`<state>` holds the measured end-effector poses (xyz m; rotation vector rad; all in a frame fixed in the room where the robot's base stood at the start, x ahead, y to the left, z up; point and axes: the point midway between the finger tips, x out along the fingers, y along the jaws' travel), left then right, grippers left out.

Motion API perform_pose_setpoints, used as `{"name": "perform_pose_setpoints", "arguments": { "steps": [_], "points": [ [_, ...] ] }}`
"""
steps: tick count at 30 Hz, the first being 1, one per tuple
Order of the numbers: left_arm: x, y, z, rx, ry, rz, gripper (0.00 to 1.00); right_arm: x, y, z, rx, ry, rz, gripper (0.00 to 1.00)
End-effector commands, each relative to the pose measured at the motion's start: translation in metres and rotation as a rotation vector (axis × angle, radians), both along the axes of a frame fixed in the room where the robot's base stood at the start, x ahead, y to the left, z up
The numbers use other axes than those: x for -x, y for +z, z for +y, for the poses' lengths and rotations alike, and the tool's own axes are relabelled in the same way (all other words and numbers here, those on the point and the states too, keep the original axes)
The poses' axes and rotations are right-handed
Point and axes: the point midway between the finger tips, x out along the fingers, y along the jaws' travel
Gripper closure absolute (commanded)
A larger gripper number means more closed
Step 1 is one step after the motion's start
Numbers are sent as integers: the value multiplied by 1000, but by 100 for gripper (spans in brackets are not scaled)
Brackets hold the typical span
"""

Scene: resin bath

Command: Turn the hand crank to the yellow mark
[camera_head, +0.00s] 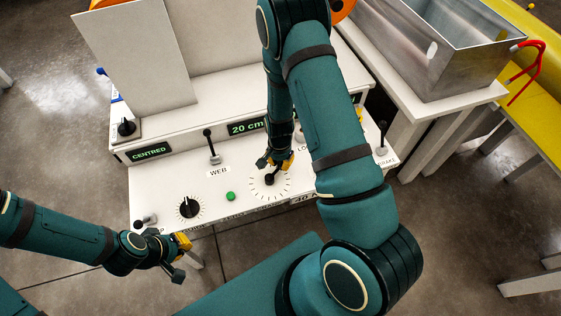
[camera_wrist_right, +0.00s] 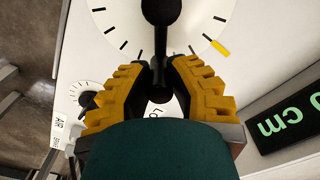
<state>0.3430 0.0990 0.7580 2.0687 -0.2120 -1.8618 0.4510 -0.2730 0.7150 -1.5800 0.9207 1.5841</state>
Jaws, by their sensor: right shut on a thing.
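The hand crank is black, with a round hub (camera_wrist_right: 160,10) and an arm that runs down between my right fingers in the wrist view. Its white dial (camera_wrist_right: 185,25) has black ticks around it. The yellow mark (camera_wrist_right: 219,48) is at the dial's rim, to the right of the crank arm and apart from it. My right gripper (camera_wrist_right: 158,68) is shut on the crank arm. In the head view the right gripper (camera_head: 277,162) is over the dial, just above the crank hub (camera_head: 270,180). My left gripper (camera_head: 182,258) is open and empty in front of the panel.
The white panel also holds a black knob (camera_head: 189,207), a green button (camera_head: 230,196) and an upright lever (camera_head: 213,146). Displays read CENTRED (camera_head: 149,152) and 20 cm (camera_head: 248,127). A metal tank (camera_head: 430,60) stands at the upper right. My right arm hides part of the panel.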

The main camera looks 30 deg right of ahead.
Motion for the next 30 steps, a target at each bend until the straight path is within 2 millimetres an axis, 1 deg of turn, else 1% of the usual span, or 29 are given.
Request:
{"name": "perform_pose_setpoints", "arguments": {
  "steps": [5,18,24,30],
  "points": [
    [0,-2,0,0,0,-1,100,-6,0,4,-2,91,-2,100],
    [-2,-9,0,-1,0,-4,100,-24,-1,18,-2,495,-5,100],
    [-2,-12,0,-1,1,-6,100,-28,-1,26,-2,672,-2,100],
    [-3,-15,0,-1,2,-7,100,-31,-1,32,-3,814,0,100]
  ]
}}
